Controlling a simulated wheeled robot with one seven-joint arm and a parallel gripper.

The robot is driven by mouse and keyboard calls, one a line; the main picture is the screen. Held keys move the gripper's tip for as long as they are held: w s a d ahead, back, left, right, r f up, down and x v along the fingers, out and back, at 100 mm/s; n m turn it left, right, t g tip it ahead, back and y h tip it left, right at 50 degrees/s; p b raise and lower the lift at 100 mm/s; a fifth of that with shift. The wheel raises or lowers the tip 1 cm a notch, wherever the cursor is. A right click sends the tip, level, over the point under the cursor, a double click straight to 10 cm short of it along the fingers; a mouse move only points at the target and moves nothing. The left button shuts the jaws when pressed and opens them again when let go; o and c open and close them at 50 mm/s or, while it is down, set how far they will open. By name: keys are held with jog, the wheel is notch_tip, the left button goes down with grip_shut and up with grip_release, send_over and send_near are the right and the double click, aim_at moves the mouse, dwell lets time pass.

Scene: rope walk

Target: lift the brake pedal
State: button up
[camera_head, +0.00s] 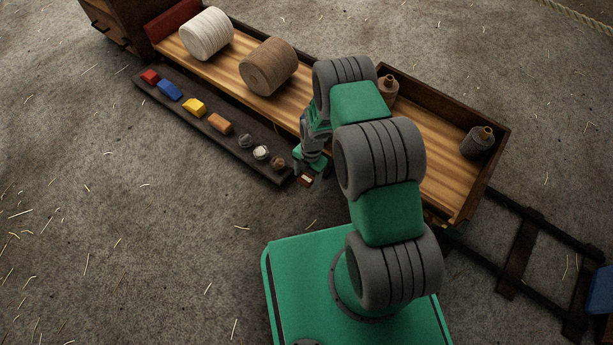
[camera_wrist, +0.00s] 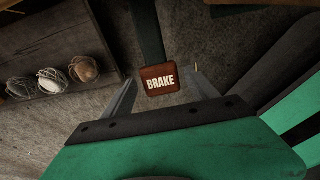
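The brake pedal (camera_wrist: 159,80) is a red-brown pad with the white word BRAKE, on the end of a dark bar (camera_wrist: 146,32) in the wrist view. In the head view the pad (camera_head: 305,180) shows small, low beside the wooden bench. My gripper (camera_wrist: 158,88) is open, with one grey finger on each side of the pad and a gap at both sides. In the head view my gripper (camera_head: 305,178) is at the pedal, partly hidden by my own arm. I cannot tell how far the fingers reach down around the pad.
A dark board (camera_head: 215,123) with coloured blocks and small balls of twine lies left of the pedal. The long wooden bench (camera_head: 430,135) behind carries large spools (camera_head: 268,67) and small bobbins (camera_head: 477,142). A dark ladder-like rail (camera_head: 520,255) runs right. The floor at front left is clear.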

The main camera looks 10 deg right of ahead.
jog(key=shift+o, duration=0.3)
jog(key=shift+s, duration=0.1)
notch_tip(320, 180, up, 4)
jog(key=shift+f+p, duration=0.15)
jog(key=shift+p, duration=1)
jog(key=s+r+p, duration=0.6)
jog(key=s+r, duration=0.3)
jog(key=s, duration=0.5)
jog(key=shift+d, duration=0.45)
jog(key=shift+r, duration=0.1)
